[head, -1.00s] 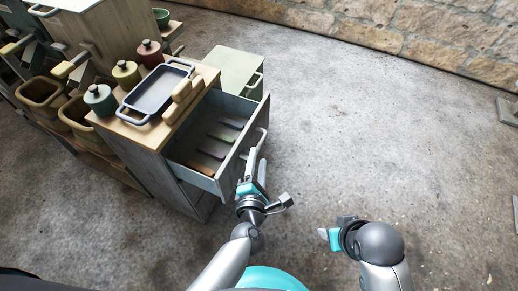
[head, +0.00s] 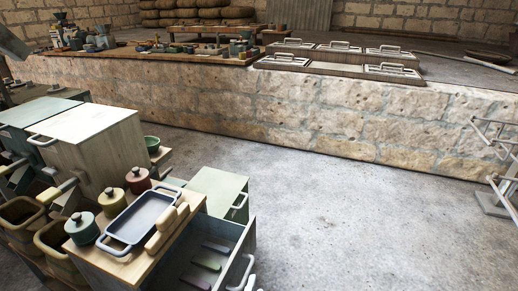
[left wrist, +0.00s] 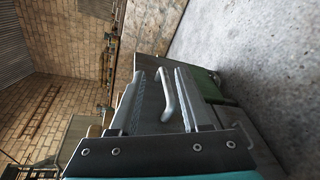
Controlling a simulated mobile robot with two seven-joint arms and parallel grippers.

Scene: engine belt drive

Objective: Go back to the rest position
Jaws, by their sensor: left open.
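My left gripper (left wrist: 158,75) is open in the left wrist view, its two grey fingers apart. A grey curved drawer handle (left wrist: 168,98) shows between the fingers, and nothing is visibly gripped. In the head view only a pale tip (head: 251,283), seemingly of my left gripper, shows at the bottom edge beside the handle (head: 239,273). The drawer (head: 232,258) stands pulled out, with several flat coloured pieces (head: 207,264) inside. I cannot tell whether the fingers touch the handle. My right gripper is out of view.
A blue-grey tray (head: 141,221) and lidded pots (head: 111,201) stand on the wooden top above the drawer. A green cabinet (head: 215,190) stands behind. A stone ledge (head: 330,120) crosses the back. The floor (head: 350,225) to the right is clear.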

